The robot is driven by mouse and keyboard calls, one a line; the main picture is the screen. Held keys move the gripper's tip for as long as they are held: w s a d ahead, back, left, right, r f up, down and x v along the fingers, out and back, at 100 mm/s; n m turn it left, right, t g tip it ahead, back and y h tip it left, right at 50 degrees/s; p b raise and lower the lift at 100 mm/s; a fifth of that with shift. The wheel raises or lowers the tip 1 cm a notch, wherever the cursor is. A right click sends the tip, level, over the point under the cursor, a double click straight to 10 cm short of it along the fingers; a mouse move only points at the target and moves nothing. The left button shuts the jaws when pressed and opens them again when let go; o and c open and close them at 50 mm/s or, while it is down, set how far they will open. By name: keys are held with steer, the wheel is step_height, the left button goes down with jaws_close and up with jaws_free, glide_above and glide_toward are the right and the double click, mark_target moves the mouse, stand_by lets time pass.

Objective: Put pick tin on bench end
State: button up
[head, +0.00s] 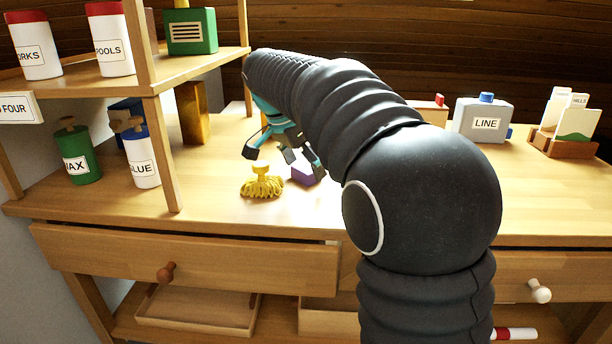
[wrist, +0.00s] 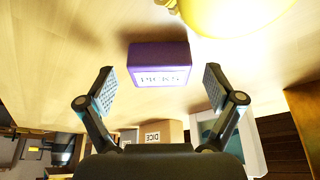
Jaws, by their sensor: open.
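The pick tin is a small purple box with a white label reading PICKS, upside down in the wrist view (wrist: 159,58). In the head view it is a purple block (head: 303,175) on the bench top, partly hidden by my gripper and arm. My gripper (head: 284,160) is open above and beside the tin. In the wrist view the tin lies ahead of and between the spread fingers (wrist: 160,76), with gaps on both sides. The bench (head: 555,206) is pale wood; its right end is clear at the front.
A shelf post (head: 163,150), a green jar (head: 77,152) and a white-and-blue jar (head: 142,160) stand left. A grey LINE can (head: 482,120) and a card rack (head: 565,140) stand at back right.

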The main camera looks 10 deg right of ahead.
steer(key=shift+d+f, duration=0.1)
steer(key=shift+f, duration=0.15)
steer(key=c, duration=1.3)
steer(key=shift+c, duration=0.2)
steer(key=shift+r, duration=0.15)
